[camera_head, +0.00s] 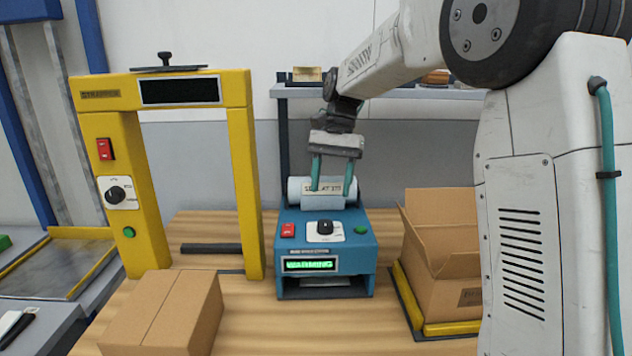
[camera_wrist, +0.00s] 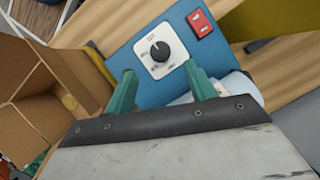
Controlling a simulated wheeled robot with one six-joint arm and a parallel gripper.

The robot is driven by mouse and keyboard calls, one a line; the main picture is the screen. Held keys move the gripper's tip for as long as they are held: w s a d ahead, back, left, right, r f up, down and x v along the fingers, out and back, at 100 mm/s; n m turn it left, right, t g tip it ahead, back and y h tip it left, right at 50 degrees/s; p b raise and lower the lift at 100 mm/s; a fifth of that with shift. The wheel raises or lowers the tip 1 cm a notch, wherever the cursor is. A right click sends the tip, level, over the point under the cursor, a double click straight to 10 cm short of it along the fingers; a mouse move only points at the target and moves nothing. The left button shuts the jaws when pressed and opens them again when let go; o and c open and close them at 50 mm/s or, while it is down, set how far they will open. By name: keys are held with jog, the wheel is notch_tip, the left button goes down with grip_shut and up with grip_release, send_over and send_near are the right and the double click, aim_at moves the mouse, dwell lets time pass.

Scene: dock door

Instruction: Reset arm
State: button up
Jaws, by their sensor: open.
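My gripper (camera_head: 334,172) is open, its two teal fingers pointing down over the back of a blue machine (camera_head: 352,250). In the head view the fingers overlap a white roll (camera_head: 299,190) on top of the machine; I cannot tell whether they touch it. In the wrist view the gripper (camera_wrist: 160,90) is empty, with the machine's knob (camera_wrist: 160,51) beyond the fingers. The machine has a red switch (camera_head: 288,231), a black knob (camera_head: 325,228), a green button (camera_head: 361,230) and a lit green display reading WARMING (camera_head: 309,265).
A closed carton (camera_head: 165,310) lies at the front left of the wooden table (camera_head: 250,325). A yellow frame (camera_head: 245,190) with switches stands behind it. An open carton (camera_head: 440,235) sits on a yellow-edged platform at the right. A shelf (camera_head: 400,93) runs behind my gripper.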

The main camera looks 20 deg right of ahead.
aim_at(339, 230)
jog(key=s+f, duration=0.1)
jog(key=s+f+n, duration=0.2)
jog(key=shift+s+d+h, duration=0.2)
jog(key=shift+d+h, duration=0.15)
jog(key=shift+h, duration=0.05)
jog(key=s+n+t+h, duration=0.2)
jog(key=s+n+t, duration=0.2)
jog(key=s, duration=2.5)
jog(key=shift+s+f+n+t, duration=0.35)
jog(key=shift+f+n+t, duration=0.1)
jog(key=shift+n, duration=0.65)
